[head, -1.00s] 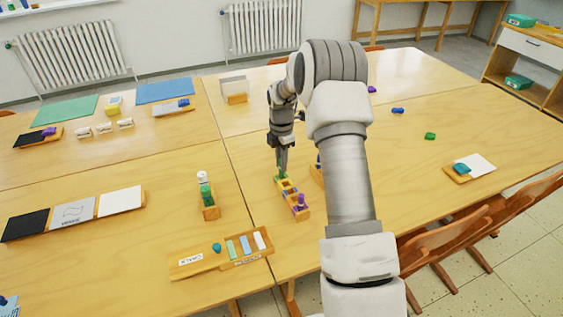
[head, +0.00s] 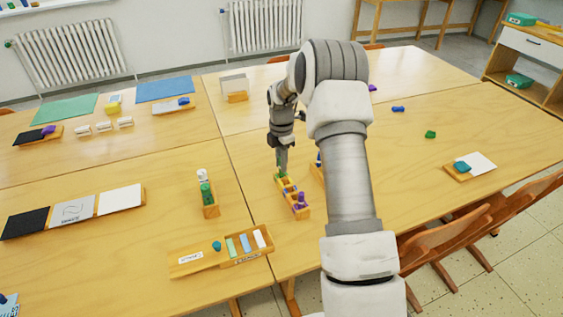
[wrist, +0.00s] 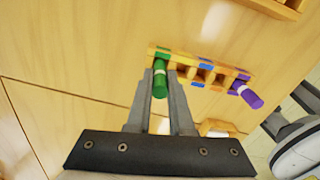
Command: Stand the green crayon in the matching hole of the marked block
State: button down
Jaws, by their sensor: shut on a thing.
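The marked block (head: 293,192) is a narrow wooden piece with coloured marks, and it lies on the table by the seam. It crosses the top of the wrist view (wrist: 205,74). A purple crayon (wrist: 246,96) stands in its right end, tilted in that view by perspective. My gripper (wrist: 160,88) is shut on the green crayon (wrist: 160,80), which has a white band. The crayon's far end meets the green-marked left end of the block; I cannot tell how deep it sits. In the head view my gripper (head: 281,166) is above the block's far end.
An open wooden tray (head: 215,256) with chalk sticks is in front. A small wooden holder (head: 211,211) with green and white items stands left of the block.

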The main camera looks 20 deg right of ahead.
jog(key=shift+f+b, duration=0.3)
jog(key=shift+f, duration=0.4)
dwell(0.8)
dwell(0.3)
jog(key=c, duration=0.7)
grip_release()
jog(key=shift+o, duration=1.1)
jog(key=shift+r, duration=0.15)
jog(key=shift+r+p, duration=2.1)
jog(key=shift+r, duration=0.8)
